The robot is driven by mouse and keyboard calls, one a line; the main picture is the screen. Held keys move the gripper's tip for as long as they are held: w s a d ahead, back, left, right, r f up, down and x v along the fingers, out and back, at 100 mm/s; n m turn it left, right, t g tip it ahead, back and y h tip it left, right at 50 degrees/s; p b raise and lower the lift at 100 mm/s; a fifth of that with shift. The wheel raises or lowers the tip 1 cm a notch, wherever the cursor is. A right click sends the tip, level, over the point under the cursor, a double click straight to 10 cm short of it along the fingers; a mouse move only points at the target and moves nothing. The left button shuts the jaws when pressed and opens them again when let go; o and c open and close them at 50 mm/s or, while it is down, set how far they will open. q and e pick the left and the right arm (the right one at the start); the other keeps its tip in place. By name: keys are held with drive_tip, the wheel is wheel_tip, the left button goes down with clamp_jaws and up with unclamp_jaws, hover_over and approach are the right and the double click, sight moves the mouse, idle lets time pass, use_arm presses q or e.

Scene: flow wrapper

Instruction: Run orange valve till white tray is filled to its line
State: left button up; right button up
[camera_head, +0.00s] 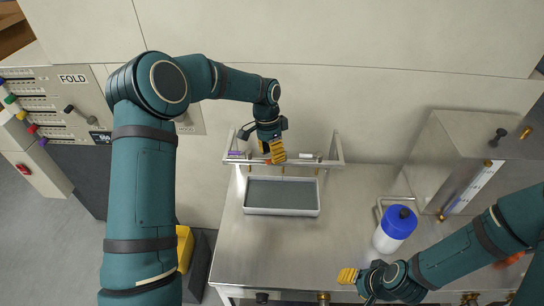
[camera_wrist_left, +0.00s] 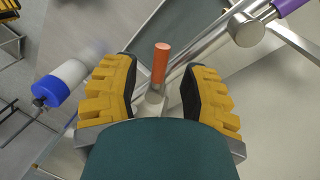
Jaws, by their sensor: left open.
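The orange valve's handle (camera_wrist_left: 160,63) stands up between the fingers of my left gripper (camera_wrist_left: 159,97) in the left wrist view. The fingers are apart, one on each side, with gaps to the handle. In the head view my left gripper (camera_head: 272,151) is at the pipe rail behind the tray and hides most of the orange valve. The white tray (camera_head: 281,213) lies on the steel bench below the rail. Its inside looks flat grey; I cannot make out a fill line or a level. My right gripper (camera_head: 348,276) is low over the bench's front, away from the tray.
A purple-handled valve (camera_head: 236,154) sits left on the same rail (camera_head: 338,150), and a pale one (camera_head: 306,155) right. A white bottle with a blue cap (camera_head: 400,222) stands right of the tray. A steel tank with a gauge (camera_head: 470,187) is farther right. Bench between tray and bottle is clear.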

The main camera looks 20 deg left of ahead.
use_arm(q)
wheel_tip(320, 180, up, 10)
drive_tip(key=w+a, duration=0.1)
drive_tip(key=shift+w+a+r, duration=0.15)
drive_tip(key=shift+a+r, duration=0.1)
idle(7.2)
